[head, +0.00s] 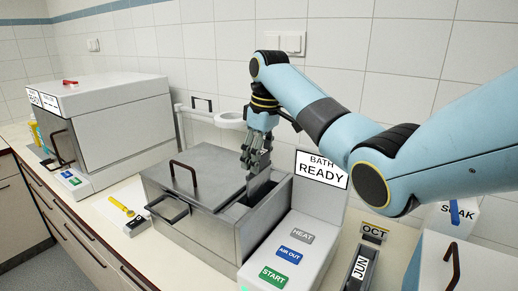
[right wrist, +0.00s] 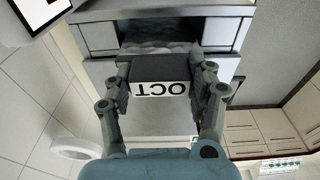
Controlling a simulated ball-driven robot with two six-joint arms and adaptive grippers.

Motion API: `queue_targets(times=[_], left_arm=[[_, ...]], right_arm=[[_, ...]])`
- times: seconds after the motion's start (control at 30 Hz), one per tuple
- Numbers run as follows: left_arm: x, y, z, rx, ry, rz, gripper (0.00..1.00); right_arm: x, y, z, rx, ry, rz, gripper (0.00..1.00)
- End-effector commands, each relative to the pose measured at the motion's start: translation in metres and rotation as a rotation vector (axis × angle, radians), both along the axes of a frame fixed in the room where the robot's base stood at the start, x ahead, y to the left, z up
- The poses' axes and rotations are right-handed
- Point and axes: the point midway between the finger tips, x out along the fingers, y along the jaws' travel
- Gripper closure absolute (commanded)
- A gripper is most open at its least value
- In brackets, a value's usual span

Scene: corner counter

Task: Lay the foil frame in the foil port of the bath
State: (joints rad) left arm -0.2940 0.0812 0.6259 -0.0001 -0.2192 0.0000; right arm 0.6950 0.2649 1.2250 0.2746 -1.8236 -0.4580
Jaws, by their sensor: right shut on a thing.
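My right gripper (head: 256,160) is over the right end of the grey metal bath (head: 210,228), fingers pointing down. In the right wrist view, the gripper (right wrist: 161,88) pinches the frame's dark block with a white OCT label (right wrist: 161,89) from both sides. The dark port opening (right wrist: 150,47) lies just beyond the block. I cannot tell how deep the frame sits or whether it touches the port. My left gripper is not in view.
The bath's lid (head: 195,172) with a brown handle is shut beside the port. A READY sign (head: 321,170) and button panel (head: 290,250) adjoin the bath.

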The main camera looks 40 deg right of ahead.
Motion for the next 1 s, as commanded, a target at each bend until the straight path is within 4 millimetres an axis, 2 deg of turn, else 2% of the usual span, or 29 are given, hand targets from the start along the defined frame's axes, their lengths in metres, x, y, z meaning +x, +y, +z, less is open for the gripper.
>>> queue_targets(times=[0.5, 1.0], left_arm=[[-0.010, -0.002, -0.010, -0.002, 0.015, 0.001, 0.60], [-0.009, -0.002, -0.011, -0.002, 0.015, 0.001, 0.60]], right_arm=[[-0.003, 0.001, -0.042, 0.000, 0.000, -0.006, 0.81], [-0.004, 0.002, -0.049, 0.000, 0.000, -0.007, 0.81]])
